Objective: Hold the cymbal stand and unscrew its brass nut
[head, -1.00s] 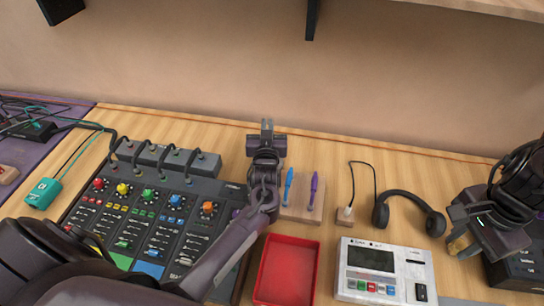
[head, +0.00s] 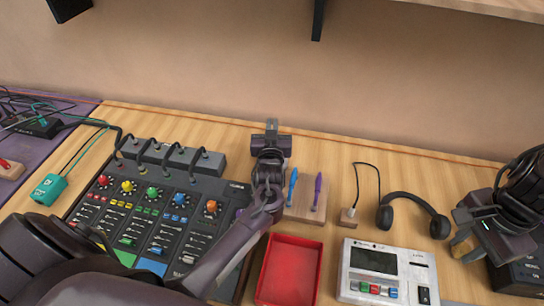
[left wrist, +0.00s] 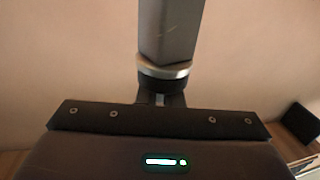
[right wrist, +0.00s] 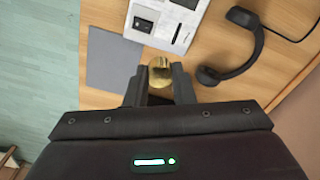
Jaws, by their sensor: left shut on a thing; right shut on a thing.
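My left gripper (head: 271,130) is upright near the wall behind the table, shut on the cymbal stand. In the left wrist view the stand (left wrist: 170,30) is a grey upright post with a pale metal collar (left wrist: 163,72) just above the jaws. Its lower part is hidden. My right gripper (head: 458,228) is at the right of the table, shut on the brass nut (right wrist: 160,75).
A red tray (head: 289,271), a white device (head: 388,273), and a wooden block (head: 304,211) with blue and purple pens stand mid-table. Black headphones (head: 411,208) lie near the right gripper. A mixer (head: 158,222) fills the left. A dark box (head: 520,278) is at far right.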

